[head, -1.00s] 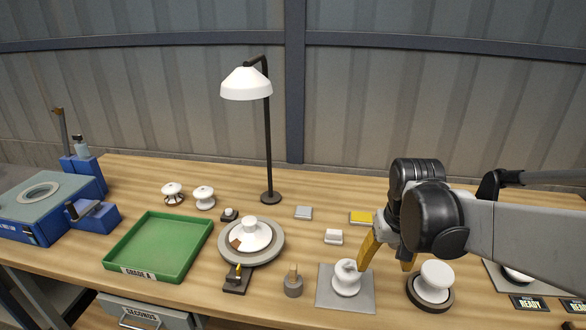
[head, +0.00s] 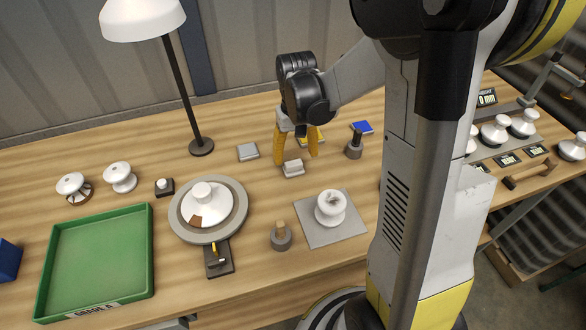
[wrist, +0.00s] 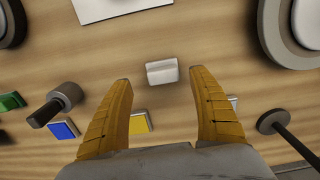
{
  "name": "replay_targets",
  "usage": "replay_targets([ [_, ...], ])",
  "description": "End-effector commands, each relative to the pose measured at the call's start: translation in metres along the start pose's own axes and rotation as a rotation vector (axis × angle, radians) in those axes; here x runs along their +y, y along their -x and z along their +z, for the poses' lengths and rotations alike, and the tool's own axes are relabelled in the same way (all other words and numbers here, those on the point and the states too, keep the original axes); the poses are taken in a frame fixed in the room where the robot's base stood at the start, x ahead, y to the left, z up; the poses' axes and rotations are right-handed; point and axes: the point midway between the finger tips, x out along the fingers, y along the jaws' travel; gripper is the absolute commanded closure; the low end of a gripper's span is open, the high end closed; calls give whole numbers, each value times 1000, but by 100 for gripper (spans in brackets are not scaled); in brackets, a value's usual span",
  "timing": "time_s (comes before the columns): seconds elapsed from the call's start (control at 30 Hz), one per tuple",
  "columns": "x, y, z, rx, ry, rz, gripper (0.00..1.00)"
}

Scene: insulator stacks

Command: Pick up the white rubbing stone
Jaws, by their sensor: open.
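The white rubbing stone (head: 293,169), a small pale block, lies on the wooden bench. In the wrist view the stone (wrist: 162,73) shows just beyond and between my fingertips. My gripper (head: 297,158) has its two yellow fingers spread on either side of the stone and pointing down, close above the bench. In the wrist view my gripper (wrist: 161,78) is empty, with a wide gap between the fingers. I cannot tell the exact height of the fingertips over the stone.
A grey block (head: 248,151), a yellow block (head: 312,137) and a blue block (head: 362,127) lie nearby. A dark-handled grey tool (head: 354,145) stands to the right. A white insulator (head: 330,206) sits on a grey mat (head: 347,236). A turntable (head: 238,214) and lamp (head: 202,147) stand left.

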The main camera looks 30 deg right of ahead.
Motion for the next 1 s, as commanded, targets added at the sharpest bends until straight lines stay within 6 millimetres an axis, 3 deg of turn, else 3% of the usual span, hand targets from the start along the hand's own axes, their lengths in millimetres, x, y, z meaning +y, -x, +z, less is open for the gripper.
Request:
replay_targets([
  [0.27,-3,-44,-3,0,1,0,30],
  [0.53,-3,-46,-2,0,0,0,32],
  [0.73,-3,-46,-2,0,0,0,91],
  [1.0,-3,-46,-2,0,0,0,92],
])
